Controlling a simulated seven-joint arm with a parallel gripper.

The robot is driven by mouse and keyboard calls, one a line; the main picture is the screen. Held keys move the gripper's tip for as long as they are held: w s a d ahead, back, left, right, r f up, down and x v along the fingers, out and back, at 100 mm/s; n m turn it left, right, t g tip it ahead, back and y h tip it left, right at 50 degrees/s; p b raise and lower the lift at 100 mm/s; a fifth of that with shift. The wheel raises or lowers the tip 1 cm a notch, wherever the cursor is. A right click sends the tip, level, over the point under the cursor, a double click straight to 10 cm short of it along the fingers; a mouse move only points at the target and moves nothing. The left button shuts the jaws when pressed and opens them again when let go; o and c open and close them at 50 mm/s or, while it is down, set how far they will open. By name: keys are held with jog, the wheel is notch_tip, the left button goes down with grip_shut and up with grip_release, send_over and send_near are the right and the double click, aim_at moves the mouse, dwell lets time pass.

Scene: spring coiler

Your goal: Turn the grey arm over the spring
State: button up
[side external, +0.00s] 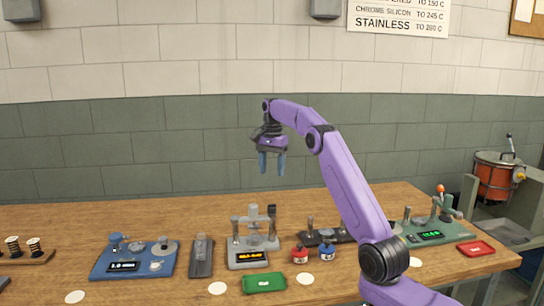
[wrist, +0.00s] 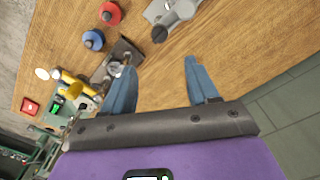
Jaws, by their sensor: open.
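My gripper (side external: 272,166) hangs high above the bench with its two blue fingers apart and nothing between them. In the wrist view its fingertips (wrist: 160,66) point over bare wood. Below it in the side view stands a grey tester (side external: 256,241) with upright posts, a crosspiece and an amber display. In the wrist view a grey part with a dark knob (wrist: 175,14) lies at the top edge, apart from the fingers; it may be the grey arm. I cannot make out a spring on the tester at this size.
A blue device (side external: 135,260) and a dark grey block (side external: 201,256) stand left. Red (side external: 299,255) and blue (side external: 327,250) knobs stand right of the tester, before a dark fixture.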

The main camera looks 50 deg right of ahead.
jog(key=shift+r, duration=2)
